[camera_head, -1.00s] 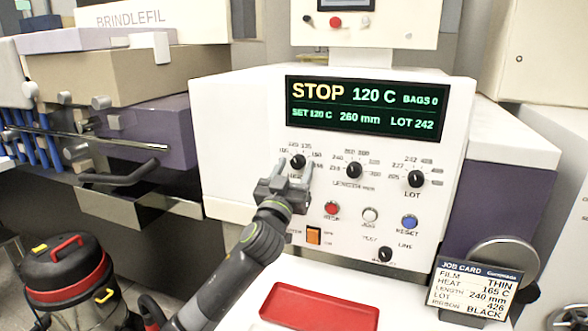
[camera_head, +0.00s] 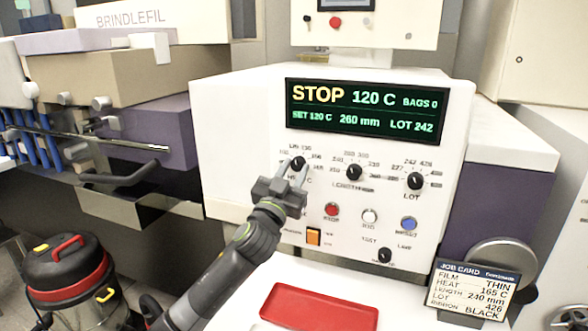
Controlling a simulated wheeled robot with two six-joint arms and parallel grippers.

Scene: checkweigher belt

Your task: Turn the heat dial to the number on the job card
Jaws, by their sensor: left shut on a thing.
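The heat dial (camera_head: 298,163) is the leftmost black knob on the white machine panel. My left gripper (camera_head: 294,171) has its fingers around this knob and is shut on it. Some print around the dial is hidden or too small to read surely. The job card (camera_head: 475,289) at the lower right reads FILM THIN, HEAT 165 C, LENGTH 240 mm, LOT 426, RIBBON BLACK. The display (camera_head: 366,108) reads STOP, 120 C, SET 120 C, 260 mm, LOT 242, BAGS 0. My right gripper is not in view.
The length knob (camera_head: 354,173) and lot knob (camera_head: 415,181) sit to the right of the heat dial. A red tray (camera_head: 320,306) lies in front.

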